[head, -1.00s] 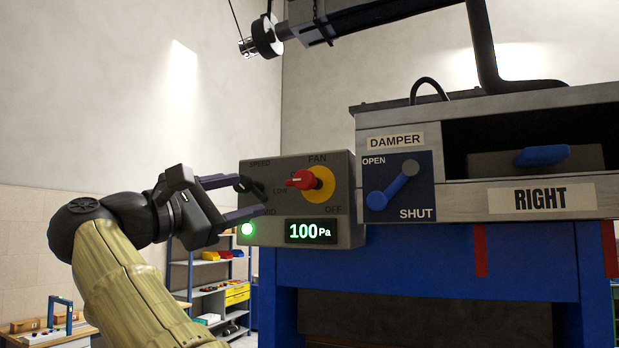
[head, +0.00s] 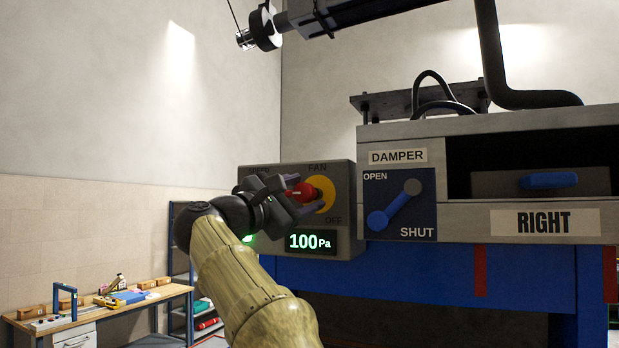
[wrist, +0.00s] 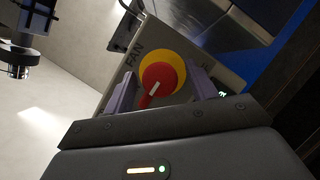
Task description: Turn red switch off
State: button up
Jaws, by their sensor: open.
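The red switch (head: 300,192) is a rotary knob on a yellow round plate (head: 325,194), on the grey fan box with FAN above and OFF at its lower right. In the head view its handle points left, away from OFF. My gripper (head: 296,190) is at the knob, partly covering it and the box's left side. In the wrist view the red knob (wrist: 161,80) lies between my two open purple fingers (wrist: 160,95), one on each side. I cannot tell whether either finger touches it.
The box carries a 100 Pa display (head: 311,242) below the knob. A damper panel with a blue lever (head: 396,205) is just to the right. The blue press frame (head: 420,285) is below. A workbench (head: 100,315) stands at the lower left.

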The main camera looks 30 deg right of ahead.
jog(key=shift+p+x, duration=0.5)
jog(key=shift+x, duration=0.85)
jog(key=c, duration=1)
jog(key=shift+f, duration=0.1)
